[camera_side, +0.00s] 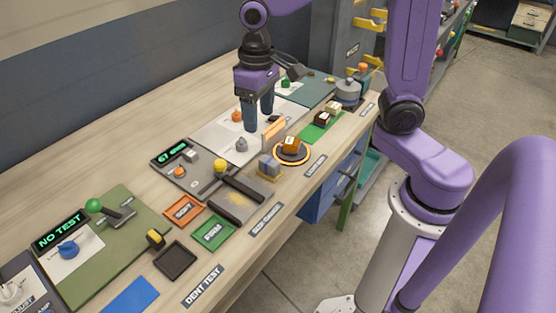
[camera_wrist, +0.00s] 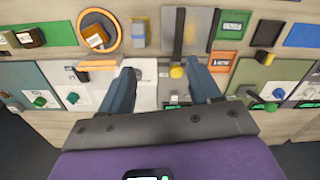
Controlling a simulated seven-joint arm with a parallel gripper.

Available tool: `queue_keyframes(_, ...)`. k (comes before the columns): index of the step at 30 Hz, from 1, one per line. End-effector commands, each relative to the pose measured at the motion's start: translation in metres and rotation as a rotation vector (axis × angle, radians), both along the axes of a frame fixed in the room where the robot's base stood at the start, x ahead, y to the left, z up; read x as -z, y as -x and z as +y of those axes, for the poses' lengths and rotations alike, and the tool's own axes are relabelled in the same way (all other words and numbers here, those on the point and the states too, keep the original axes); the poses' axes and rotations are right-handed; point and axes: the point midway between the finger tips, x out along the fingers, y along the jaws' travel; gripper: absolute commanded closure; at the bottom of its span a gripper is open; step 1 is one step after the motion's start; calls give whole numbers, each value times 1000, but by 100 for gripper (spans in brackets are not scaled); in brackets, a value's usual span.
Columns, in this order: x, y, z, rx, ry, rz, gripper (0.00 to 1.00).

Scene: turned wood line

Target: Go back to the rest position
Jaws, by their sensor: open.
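My gripper (camera_side: 259,113) hangs over the middle of the bench, fingers pointing down, above the pale panel (camera_side: 214,139). In the wrist view my gripper (camera_wrist: 166,84) has its two fingers wide apart with nothing between them. The fingers look clear of the objects below, though the exact height is hard to tell. A small grey knob (camera_side: 241,145) and an upright orange-tan piece (camera_side: 273,130) stand close to the fingers in the side view.
A brown block (camera_side: 291,144) sits on a round orange-rimmed plate (camera_side: 291,159). A yellow-knobbed lever (camera_side: 221,166), a green SOFT/FIRM-style tray (camera_side: 213,233), an orange tray (camera_side: 185,210) and a dark tray (camera_side: 175,261) lie along the front. The bench's back strip is clear.

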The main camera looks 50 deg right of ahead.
Motion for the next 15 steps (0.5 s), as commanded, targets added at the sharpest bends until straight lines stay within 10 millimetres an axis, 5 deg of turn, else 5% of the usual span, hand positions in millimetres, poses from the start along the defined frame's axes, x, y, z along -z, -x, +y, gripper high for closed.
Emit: queue_keyframes(15,9,135,-11,-599,-5,-12,37)
